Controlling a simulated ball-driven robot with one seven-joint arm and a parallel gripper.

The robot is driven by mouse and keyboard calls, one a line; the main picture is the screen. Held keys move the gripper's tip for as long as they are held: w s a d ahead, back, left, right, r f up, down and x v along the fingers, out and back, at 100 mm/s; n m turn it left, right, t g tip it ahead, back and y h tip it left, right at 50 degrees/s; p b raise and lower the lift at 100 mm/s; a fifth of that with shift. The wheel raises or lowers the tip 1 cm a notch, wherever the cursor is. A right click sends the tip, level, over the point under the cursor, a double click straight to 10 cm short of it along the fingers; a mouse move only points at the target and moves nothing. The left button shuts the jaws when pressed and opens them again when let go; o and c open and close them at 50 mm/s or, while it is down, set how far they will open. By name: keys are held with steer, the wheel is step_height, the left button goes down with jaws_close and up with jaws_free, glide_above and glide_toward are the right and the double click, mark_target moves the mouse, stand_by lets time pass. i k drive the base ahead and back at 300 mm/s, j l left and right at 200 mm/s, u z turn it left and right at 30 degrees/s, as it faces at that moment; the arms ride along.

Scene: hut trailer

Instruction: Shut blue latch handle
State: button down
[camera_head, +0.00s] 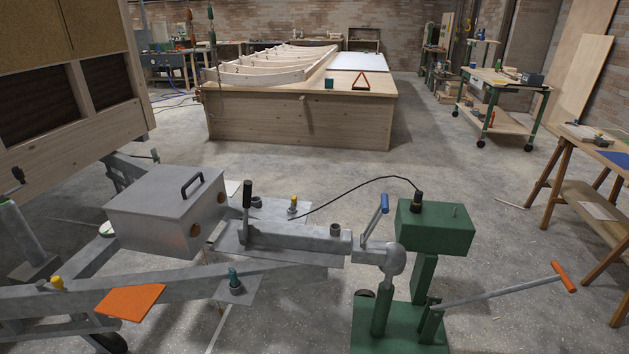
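The blue latch handle (377,220) sits on top of the grey coupling head (380,250) at the right end of the trailer's metal drawbar (300,238). It stands up at a steep tilt, its free end up and slightly to the right. The rounded front of the coupling head is just left of the green stand (424,240), over its upright post. I cannot tell whether it touches the post. My gripper is not in view.
A black cable (355,190) arcs from the green stand's top to the drawbar. A lever with an orange grip (563,277) reaches out right. A black-handled lever (247,196) and metal box (167,210) stand left.

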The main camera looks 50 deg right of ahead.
mark_target(384, 204)
steer(key=i+z, duration=0.2)
steer(key=i, duration=0.35)
steer(key=i+j+z, duration=0.15)
steer(key=i, duration=0.35)
steer(key=i+l+z, duration=0.1)
steer(key=i+z, duration=0.2)
steer(key=i, duration=0.15)
steer(key=i+z, duration=0.35)
steer(key=i, duration=0.15)
steer(key=i+u, duration=0.1)
steer(key=u, duration=0.35)
